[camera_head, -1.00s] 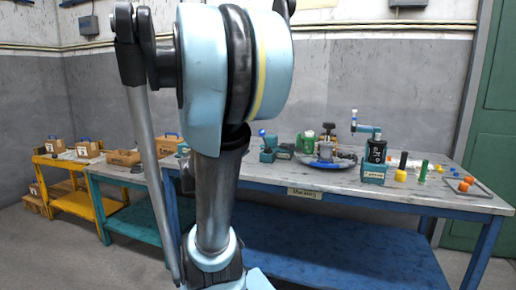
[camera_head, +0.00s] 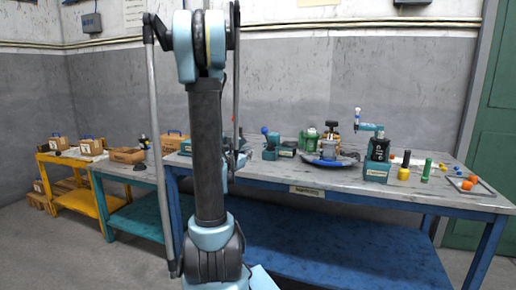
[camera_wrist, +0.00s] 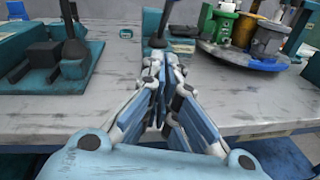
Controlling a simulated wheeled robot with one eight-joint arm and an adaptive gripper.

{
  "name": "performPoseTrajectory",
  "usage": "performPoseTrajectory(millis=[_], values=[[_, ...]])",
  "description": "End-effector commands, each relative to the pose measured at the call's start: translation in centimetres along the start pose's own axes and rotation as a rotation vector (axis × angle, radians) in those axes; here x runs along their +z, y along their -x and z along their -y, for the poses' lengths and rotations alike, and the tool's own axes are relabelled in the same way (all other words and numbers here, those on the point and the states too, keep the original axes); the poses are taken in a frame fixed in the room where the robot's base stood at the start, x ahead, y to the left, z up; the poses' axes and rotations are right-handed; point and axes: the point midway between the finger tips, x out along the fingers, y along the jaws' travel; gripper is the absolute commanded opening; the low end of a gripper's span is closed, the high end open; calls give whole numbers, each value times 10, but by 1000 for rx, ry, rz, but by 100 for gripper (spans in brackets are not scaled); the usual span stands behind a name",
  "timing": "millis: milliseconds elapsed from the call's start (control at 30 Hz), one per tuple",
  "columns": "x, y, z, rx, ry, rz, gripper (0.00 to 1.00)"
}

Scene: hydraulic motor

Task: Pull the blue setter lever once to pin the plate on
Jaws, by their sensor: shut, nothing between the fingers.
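My gripper (camera_wrist: 160,68) is shut and empty in the wrist view, above the grey bench top. Past its fingertips stands a teal block with a dark upright lever (camera_wrist: 163,22), whose top is cut off by the frame edge. In the head view a lever with a blue knob (camera_head: 265,131) rises from a teal block (camera_head: 269,153) on the bench. It may be the same lever; I cannot tell for sure. A round turntable (camera_wrist: 246,57) with a green part and a silver-and-amber part stands to the right.
Another teal fixture with a black lever (camera_wrist: 75,48) stands left of my gripper. Farther right on the blue bench (camera_head: 445,200) are a teal-based post with a swing arm (camera_head: 377,150), yellow and green pegs and a small tray. A yellow cart (camera_head: 75,205) with boxes stands far left.

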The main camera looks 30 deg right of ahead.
Motion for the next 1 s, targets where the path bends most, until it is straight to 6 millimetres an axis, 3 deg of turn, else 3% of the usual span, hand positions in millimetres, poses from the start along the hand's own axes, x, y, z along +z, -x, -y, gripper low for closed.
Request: performPoseTrajectory(millis=[167, 667, 1000], values=[[0, -17, 0, -2, 6, 2, 0], [1, -103, 1, -2, 2, 1, 0], [26, -125, 0, -1, 3, 0, 0]])
